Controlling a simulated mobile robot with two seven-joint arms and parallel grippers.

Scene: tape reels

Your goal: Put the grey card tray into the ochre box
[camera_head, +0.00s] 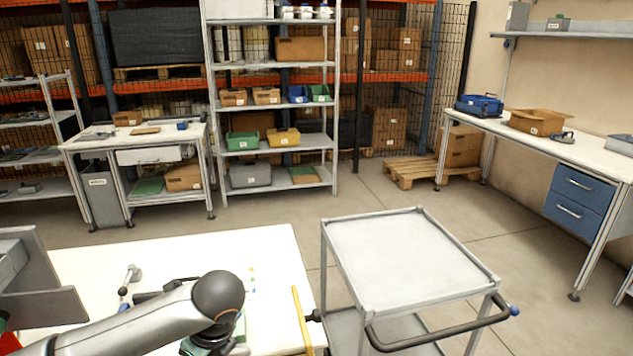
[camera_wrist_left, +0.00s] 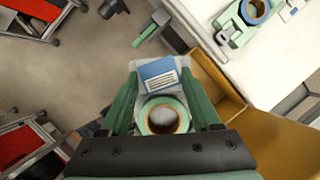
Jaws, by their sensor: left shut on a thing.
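In the left wrist view my left gripper (camera_wrist_left: 160,72) has its green fingers on both sides of a grey card tray (camera_wrist_left: 178,70) and is shut on it. The tray carries a blue card with a white label (camera_wrist_left: 160,80) and a tape reel (camera_wrist_left: 162,117) with a green rim. The ochre box (camera_wrist_left: 216,80) is open and lies just right of and behind the tray in that view. The tray overlaps its edge there; I cannot tell its height over the box. In the head view my left arm hides most of the gripper and the tray. My right gripper is not in view.
A green tape dispenser (camera_wrist_left: 238,25) stands on the white surface. Shelves (camera_head: 270,190) and benches are farther back.

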